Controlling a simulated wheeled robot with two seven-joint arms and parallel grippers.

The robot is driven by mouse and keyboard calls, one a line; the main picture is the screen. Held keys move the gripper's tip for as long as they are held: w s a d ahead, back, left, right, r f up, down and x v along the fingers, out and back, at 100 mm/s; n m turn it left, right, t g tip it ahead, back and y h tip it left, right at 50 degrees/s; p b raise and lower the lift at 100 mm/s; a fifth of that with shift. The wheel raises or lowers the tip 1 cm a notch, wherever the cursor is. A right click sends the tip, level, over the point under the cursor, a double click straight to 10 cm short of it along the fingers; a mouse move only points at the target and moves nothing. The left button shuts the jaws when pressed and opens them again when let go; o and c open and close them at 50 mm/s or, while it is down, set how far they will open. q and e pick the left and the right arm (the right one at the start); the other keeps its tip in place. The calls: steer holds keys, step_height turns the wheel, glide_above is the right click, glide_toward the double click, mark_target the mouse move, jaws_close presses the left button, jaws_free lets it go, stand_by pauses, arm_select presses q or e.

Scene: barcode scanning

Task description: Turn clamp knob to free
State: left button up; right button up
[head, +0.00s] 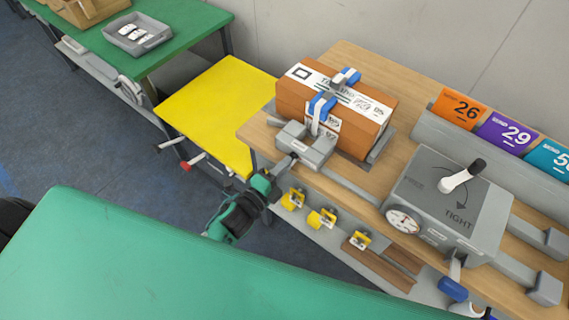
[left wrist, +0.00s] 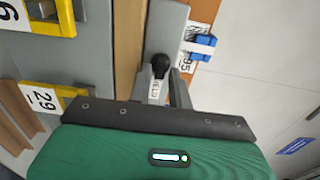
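A grey clamp box (head: 430,215) with a round dial stands at the right of the wooden bench. Its white lever (head: 456,183) has a black tip and points up-right; the box is marked FREE and TIGHT. A grey clamp block (head: 312,148) sits on a rail against brown boxes (head: 348,104). My green left gripper (head: 271,177) is at the front of that block, away from the lever. In the left wrist view a black ball knob (left wrist: 160,66) shows just beyond the gripper; whether the fingers hold it is unclear. My right gripper is not in view.
Numbered cards (head: 508,137) stand in a grey rack at the right. Several yellow tags (head: 322,217) hang along the bench front, with a blue handle (head: 452,289) below the clamp box. A yellow table (head: 214,112) stands left of the bench.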

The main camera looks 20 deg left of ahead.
arm_select(q)
steer(key=shift+w+d, duration=0.1)
steer(key=shift+w, duration=0.25)
steer(key=shift+c, duration=0.4)
jaws_close()
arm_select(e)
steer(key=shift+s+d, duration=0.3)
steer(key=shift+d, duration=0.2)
